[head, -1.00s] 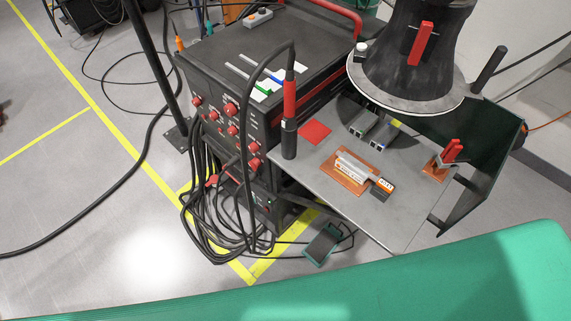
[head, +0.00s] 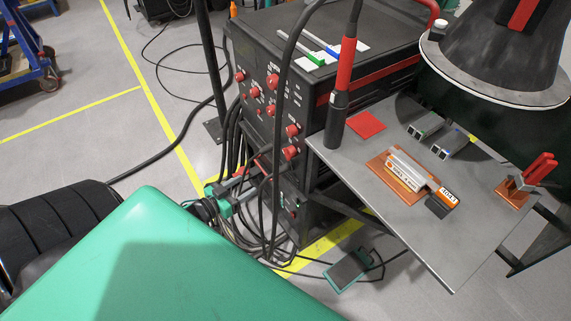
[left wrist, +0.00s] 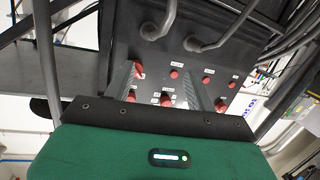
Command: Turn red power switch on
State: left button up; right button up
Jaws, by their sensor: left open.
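The black machine (head: 315,65) has round red knobs (head: 272,81) on its front panel. A small green light (head: 297,206) glows on the lower unit. I cannot tell for certain which red control is the power switch. My left gripper (head: 250,182) is at the machine's lower front, among black cables, and looks empty. In the left wrist view the open fingers (left wrist: 159,72) point at a dark panel with several red knobs (left wrist: 175,73). My right gripper is not in view.
Black cables (head: 265,225) hang in front of the lower unit. A grey shelf (head: 400,225) juts out at right, with an orange-based part (head: 387,160) on it. A foot pedal (head: 347,270) lies on the floor below. Open floor (head: 90,155) is at left.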

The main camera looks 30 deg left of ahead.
aim_at(289, 153)
pick_arm(q)
notch_tip(289, 153, up, 6)
jog(key=w+d+m+t+h+b, duration=0.1)
jog(key=d+h, duration=0.1)
jog(key=x, duration=1.4)
jog(key=shift+d+r, duration=0.15)
jog(key=shift+d, duration=0.05)
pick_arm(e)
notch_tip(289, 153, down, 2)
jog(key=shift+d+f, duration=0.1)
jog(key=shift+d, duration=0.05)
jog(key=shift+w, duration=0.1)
pick_arm(q)
jog(key=c, duration=1)
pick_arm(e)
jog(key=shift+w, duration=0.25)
